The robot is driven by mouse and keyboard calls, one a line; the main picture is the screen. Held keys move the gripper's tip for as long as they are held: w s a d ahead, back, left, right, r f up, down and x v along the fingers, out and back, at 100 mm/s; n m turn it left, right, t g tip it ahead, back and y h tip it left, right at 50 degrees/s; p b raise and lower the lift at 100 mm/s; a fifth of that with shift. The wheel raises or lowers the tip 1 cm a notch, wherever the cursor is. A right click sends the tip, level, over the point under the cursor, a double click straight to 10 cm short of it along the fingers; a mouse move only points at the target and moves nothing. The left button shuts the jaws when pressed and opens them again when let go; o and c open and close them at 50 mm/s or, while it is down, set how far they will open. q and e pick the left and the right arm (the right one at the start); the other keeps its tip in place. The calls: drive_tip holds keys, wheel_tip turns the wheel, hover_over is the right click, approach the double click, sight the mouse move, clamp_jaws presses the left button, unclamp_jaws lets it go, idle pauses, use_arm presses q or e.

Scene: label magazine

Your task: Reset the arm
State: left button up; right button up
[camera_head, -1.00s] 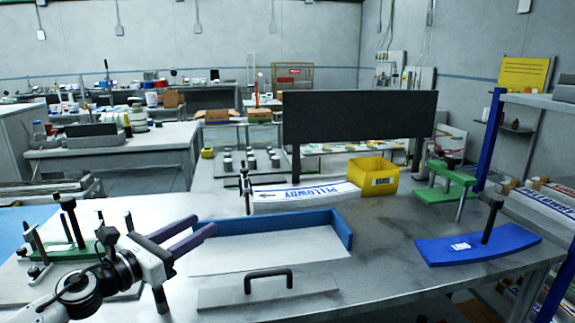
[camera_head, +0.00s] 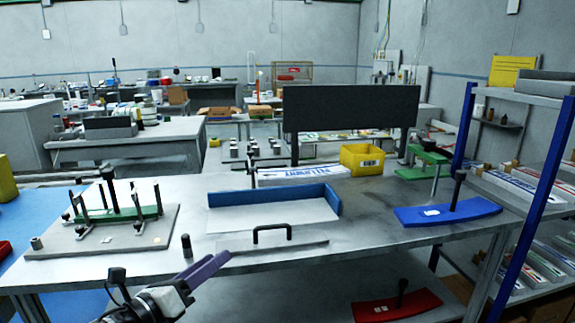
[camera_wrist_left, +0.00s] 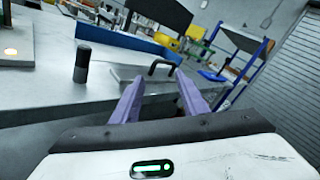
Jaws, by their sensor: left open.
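My left gripper (camera_head: 207,268) shows at the bottom of the head view, in front of the table's near edge. Its two purple fingers also show in the left wrist view (camera_wrist_left: 160,98), spread apart with nothing between them. Beyond the fingers is a grey plate with a black handle (camera_head: 272,241) on the metal table (camera_head: 370,228). Behind it lies a white sheet in a blue-walled tray (camera_head: 272,194). My right gripper is not in view.
A fixture plate with green parts (camera_head: 110,232) is at the left, with a black post (camera_head: 187,246) beside it. A blue curved plate (camera_head: 425,216), yellow bin (camera_head: 362,160) and blue-posted rack (camera_head: 545,210) are at the right. A red plate (camera_head: 385,306) lies on the lower shelf.

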use_arm(q)
drive_tip(key=s+d+f+n+g+y, duration=0.1)
drive_tip(key=s+f+n+y, duration=0.2)
drive_tip(key=s+f+n, duration=0.65)
drive_tip(key=s+d+f+n+g+y, duration=0.1)
drive_tip(key=s+f+n+y, duration=0.1)
drive_tip(key=s+f+n, duration=0.75)
drive_tip(key=s+a+f+n+g+y, duration=0.2)
drive_tip(key=s+f+n+g, duration=0.2)
drive_tip(key=s+f+n, duration=0.9)
drive_tip(key=s+n, duration=0.2)
drive_tip(key=s, duration=0.1)
drive_tip(key=shift+a+g, duration=0.15)
drive_tip(key=shift+g, duration=0.25)
